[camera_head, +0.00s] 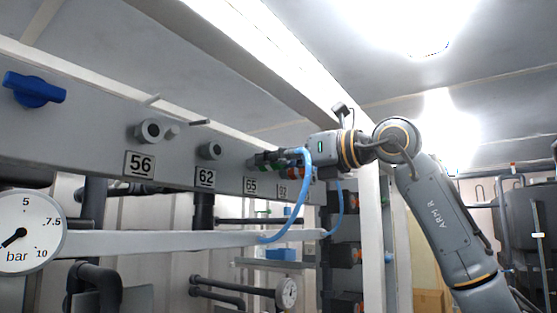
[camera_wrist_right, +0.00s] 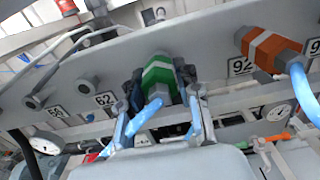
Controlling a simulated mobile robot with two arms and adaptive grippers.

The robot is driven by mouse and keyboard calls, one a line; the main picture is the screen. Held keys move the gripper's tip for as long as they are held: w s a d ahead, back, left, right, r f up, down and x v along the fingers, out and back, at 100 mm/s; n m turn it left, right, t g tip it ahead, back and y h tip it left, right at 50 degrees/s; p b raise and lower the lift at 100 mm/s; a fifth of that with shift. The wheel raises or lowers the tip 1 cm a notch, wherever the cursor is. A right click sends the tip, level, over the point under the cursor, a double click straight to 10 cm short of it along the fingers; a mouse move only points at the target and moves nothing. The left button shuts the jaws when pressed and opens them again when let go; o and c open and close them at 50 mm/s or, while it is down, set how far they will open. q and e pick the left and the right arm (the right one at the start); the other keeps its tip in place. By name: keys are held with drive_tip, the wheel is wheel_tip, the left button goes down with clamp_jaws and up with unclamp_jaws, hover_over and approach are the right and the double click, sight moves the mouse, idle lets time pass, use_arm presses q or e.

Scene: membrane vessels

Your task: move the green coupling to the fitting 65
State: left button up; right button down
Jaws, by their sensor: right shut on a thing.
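The green coupling (camera_wrist_right: 158,76), with a white band and a blue hose (camera_wrist_right: 146,114), is held between the fingers of my right gripper (camera_wrist_right: 160,88) in the wrist view. Its far end is at the grey panel. I cannot tell whether it is seated on a fitting. In the head view my right gripper (camera_head: 272,158) is at the panel above the label 65 (camera_head: 250,186). The fitting 65 itself is hidden behind the gripper and coupling. My left gripper is not in view.
An orange coupling (camera_wrist_right: 268,48) with a blue hose sits by label 92, close right of my gripper. Bare fittings sit above labels 62 (camera_head: 205,177) and 56 (camera_head: 139,164). A blue valve handle (camera_head: 34,90) and a pressure gauge (camera_head: 28,232) are at left.

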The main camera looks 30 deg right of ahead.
drive_tip(key=shift+w, duration=0.1)
drive_tip(key=c, duration=0.8)
unclamp_jaws()
drive_tip(key=shift+c, duration=0.2)
drive_tip(key=v, duration=1.2)
drive_tip(key=shift+f, duration=0.1)
